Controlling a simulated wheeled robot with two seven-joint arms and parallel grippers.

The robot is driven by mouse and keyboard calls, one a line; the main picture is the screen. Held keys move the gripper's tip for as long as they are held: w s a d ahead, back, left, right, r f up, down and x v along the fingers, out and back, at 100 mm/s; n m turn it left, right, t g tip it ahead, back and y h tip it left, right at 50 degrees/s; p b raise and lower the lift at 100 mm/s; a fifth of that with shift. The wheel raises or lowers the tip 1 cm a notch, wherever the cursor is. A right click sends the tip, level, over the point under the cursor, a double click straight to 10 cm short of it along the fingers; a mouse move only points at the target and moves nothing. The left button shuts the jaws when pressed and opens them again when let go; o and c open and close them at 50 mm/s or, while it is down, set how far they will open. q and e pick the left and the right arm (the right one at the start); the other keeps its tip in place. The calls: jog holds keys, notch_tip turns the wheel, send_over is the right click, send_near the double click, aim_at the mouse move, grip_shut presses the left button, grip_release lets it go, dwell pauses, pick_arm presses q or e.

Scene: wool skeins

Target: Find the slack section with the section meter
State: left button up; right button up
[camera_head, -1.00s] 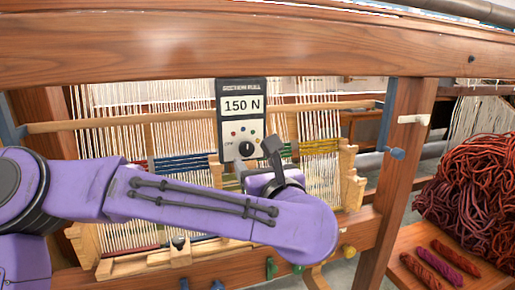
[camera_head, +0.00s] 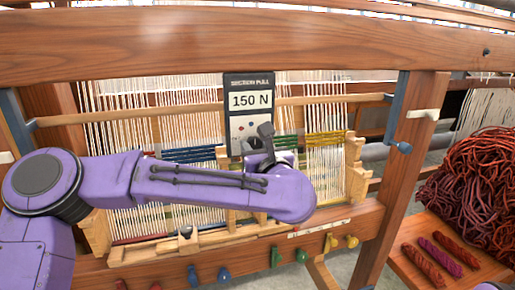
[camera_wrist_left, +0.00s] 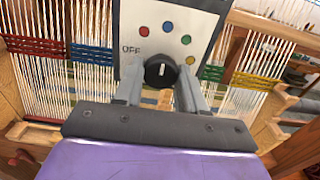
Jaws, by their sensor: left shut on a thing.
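The section meter (camera_head: 249,84) is a dark box with a white face, upright in front of the loom's warp; its display reads 150 N. In the left wrist view, its black knob (camera_wrist_left: 161,71) sits beside the word OFF, with several coloured dots arching above. The knob's white mark points roughly upward, towards the blue dot. My left gripper (camera_wrist_left: 160,92) is shut on the knob, one finger each side; in the head view the gripper (camera_head: 262,145) hides most of it. The warp (camera_head: 190,115) carries blue, green and yellow bands. Which section is slack cannot be told.
The loom's thick top beam (camera_head: 240,45) crosses above the meter. Coloured pegs (camera_head: 302,256) line the lower beam. A right post (camera_head: 405,170) stands before a heap of red wool (camera_head: 485,175) and several small skeins (camera_head: 440,255) on a wooden bench.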

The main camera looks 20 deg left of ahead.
pick_arm(q)
jog(key=shift+d, duration=0.1)
jog(key=shift+r+m+b, duration=0.1)
jog(key=shift+m+b, duration=0.25)
jog(key=shift+m, duration=0.15)
dwell(0.3)
jog(key=shift+m+b, duration=0.5)
jog(key=shift+m, duration=0.5)
jog(key=shift+m+b, duration=0.3)
jog(key=shift+m, duration=0.8)
jog(key=shift+r+m, duration=0.15)
jog(key=shift+m, duration=1.15)
